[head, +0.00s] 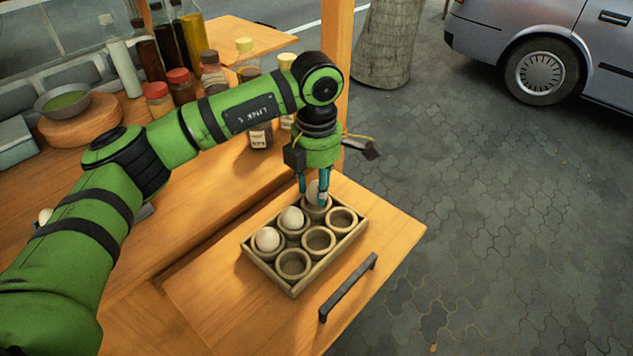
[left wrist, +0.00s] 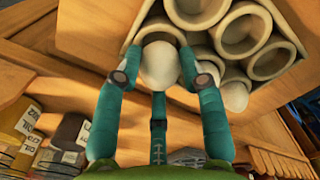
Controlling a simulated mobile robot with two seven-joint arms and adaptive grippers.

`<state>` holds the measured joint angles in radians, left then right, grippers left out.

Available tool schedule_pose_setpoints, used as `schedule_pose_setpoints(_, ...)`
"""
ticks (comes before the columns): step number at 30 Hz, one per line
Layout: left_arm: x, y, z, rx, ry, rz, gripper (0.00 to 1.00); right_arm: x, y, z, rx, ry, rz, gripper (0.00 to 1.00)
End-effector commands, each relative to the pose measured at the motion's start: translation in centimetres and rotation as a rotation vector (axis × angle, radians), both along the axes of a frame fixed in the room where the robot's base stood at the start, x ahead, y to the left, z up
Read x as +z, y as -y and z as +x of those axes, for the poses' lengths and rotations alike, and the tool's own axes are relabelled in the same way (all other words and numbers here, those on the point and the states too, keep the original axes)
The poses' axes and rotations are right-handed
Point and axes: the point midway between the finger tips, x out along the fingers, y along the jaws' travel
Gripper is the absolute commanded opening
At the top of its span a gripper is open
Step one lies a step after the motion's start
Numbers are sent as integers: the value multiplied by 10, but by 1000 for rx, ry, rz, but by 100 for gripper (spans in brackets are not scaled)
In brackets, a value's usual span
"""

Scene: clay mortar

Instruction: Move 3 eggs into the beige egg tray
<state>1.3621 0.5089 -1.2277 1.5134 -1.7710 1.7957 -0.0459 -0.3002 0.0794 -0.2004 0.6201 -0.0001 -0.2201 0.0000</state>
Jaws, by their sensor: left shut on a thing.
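The beige egg tray (head: 325,262) stands on the wooden board and has two rows of round cups. One white egg (head: 268,240) sits in the left cup of the back row, and another egg (head: 292,218) sits in the middle cup. My left gripper (head: 313,194) points down at the row's far cup, its teal fingers shut on a third egg (head: 315,187). In the left wrist view this held egg (left wrist: 160,66) is between the fingers at a cup's mouth; whether it touches the cup bottom I cannot tell. The front-row cups are empty. My right gripper is out of view.
Another whitish egg (head: 44,216) shows partly behind my arm on the counter at left. Bottles and red-capped jars (head: 180,88) stand along the counter behind my arm. A dark handle (head: 347,288) lies at the board's right edge, with pavement beyond.

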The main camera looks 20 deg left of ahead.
Motion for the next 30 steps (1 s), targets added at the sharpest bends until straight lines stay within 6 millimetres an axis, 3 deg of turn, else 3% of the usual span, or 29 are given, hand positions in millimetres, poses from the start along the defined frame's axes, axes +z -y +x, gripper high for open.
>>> schedule_pose_setpoints(30, -16, 0, 0, 0, 0, 0, 29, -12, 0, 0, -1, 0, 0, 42)
